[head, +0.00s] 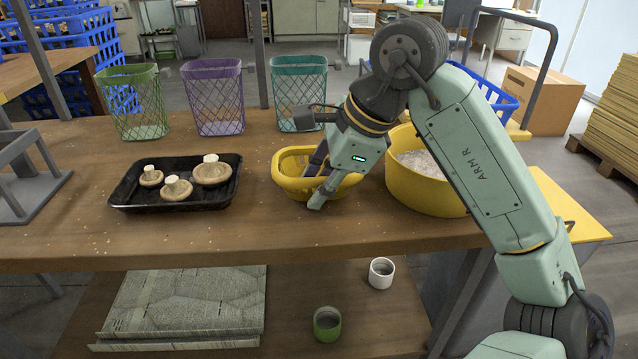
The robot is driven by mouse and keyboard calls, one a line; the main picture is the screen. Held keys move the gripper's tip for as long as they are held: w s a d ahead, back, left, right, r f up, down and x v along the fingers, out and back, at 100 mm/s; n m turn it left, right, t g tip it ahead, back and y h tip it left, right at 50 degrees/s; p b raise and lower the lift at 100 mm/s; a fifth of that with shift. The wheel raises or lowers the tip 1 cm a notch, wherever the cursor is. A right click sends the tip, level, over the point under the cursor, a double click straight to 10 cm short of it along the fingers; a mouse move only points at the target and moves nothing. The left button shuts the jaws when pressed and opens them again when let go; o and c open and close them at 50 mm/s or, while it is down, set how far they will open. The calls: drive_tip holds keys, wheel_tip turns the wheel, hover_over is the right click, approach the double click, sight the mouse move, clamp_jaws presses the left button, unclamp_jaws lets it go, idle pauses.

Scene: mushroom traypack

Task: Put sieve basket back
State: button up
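The sieve basket, a yellow bowl-shaped basket (288,181) with slotted openings, is at the middle of the wooden table. My gripper (312,187) reaches down to it from the right. One finger lies over the basket's inside and the other comes down in front of its right side. The gripper and wrist hide the basket's right part. I cannot tell whether the fingers touch the rim or are closed on it. A larger yellow tub (432,192) with pale, grainy contents stands just right of the basket, partly behind my arm.
A black tray (140,204) with 3 mushrooms lies to the left. Green (135,115), purple (214,110) and teal (300,75) mesh bins stand along the back edge. A white cup (381,273), a green cup (327,324) and stacked newspapers (185,305) are on the lower shelf.

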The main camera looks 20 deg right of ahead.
drive_tip(key=shift+r, duration=0.35)
drive_tip(key=p+v, duration=0.1)
drive_tip(key=v, duration=1)
drive_tip(key=shift+s+r+p, duration=0.2)
drive_tip(key=shift+r+p, duration=0.05)
drive_tip(key=shift+p, duration=0.15)
drive_tip(key=shift+d, duration=0.1)
